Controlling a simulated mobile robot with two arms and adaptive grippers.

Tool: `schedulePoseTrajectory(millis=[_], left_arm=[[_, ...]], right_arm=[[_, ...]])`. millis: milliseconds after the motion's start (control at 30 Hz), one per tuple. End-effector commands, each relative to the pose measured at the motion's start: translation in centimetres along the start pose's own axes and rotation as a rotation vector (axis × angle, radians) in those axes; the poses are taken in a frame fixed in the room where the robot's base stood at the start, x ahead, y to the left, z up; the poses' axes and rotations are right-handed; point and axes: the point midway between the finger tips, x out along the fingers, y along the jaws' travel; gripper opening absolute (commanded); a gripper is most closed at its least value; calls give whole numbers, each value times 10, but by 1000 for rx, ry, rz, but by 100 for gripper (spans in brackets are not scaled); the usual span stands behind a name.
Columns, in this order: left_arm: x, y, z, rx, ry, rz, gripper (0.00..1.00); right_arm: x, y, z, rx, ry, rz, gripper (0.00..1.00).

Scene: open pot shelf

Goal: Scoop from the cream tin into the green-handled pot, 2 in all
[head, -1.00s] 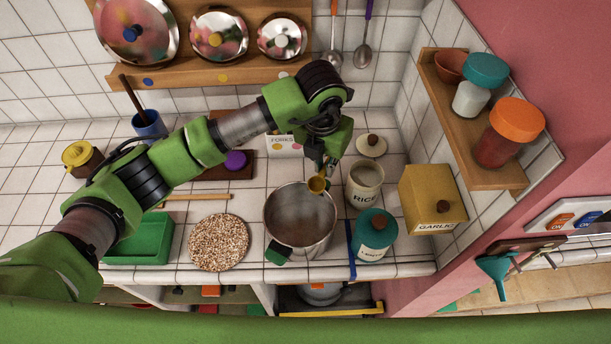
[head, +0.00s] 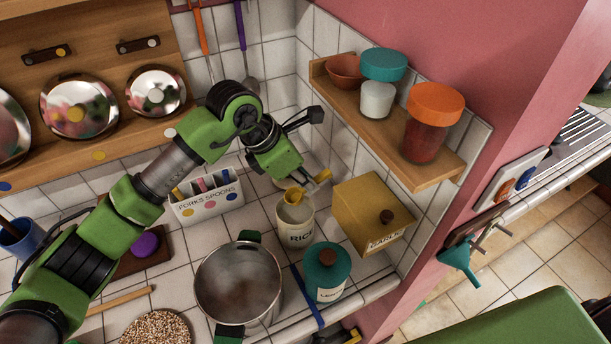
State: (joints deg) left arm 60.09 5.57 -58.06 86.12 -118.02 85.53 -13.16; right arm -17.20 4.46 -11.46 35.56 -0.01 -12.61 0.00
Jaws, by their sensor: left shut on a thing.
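The cream tin (head: 296,224), labelled RICE, stands open on the tiled counter. The steel pot (head: 238,285) with green handles stands to its front left; its visible inside looks bare grey. My left gripper (head: 317,183) is shut on a small yellow scoop (head: 294,196). The scoop's bowl is over the mouth of the cream tin; I cannot tell whether it dips inside or holds anything. The tin's contents are mostly hidden by the scoop. My right gripper is not in view.
A teal tin (head: 326,276) stands in front of the cream tin, and a yellow garlic box (head: 366,222) to its right. A forks-and-spoons holder (head: 207,203) is behind left. A wooden shelf (head: 422,172) with jars overhangs at right. A blue strip (head: 308,300) lies beside the pot.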

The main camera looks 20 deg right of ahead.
Motion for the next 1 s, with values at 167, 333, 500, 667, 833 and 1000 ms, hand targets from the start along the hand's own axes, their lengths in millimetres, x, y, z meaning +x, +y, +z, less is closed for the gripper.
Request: schedulePoseTrajectory(millis=[167,333,500,667,833,1000], left_arm=[[14,0,-12,-3,0,0,0],[26,0,-22,-2,0,0,0],[38,0,-29,-3,0,0,0],[46,0,-33,-1,0,2,0],[48,1,-34,-1,1,3,0],[48,0,-35,-2,3,1,0]], right_arm=[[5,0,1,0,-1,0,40],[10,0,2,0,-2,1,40],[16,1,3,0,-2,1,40],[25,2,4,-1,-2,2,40],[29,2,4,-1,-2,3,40],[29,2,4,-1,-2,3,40]])
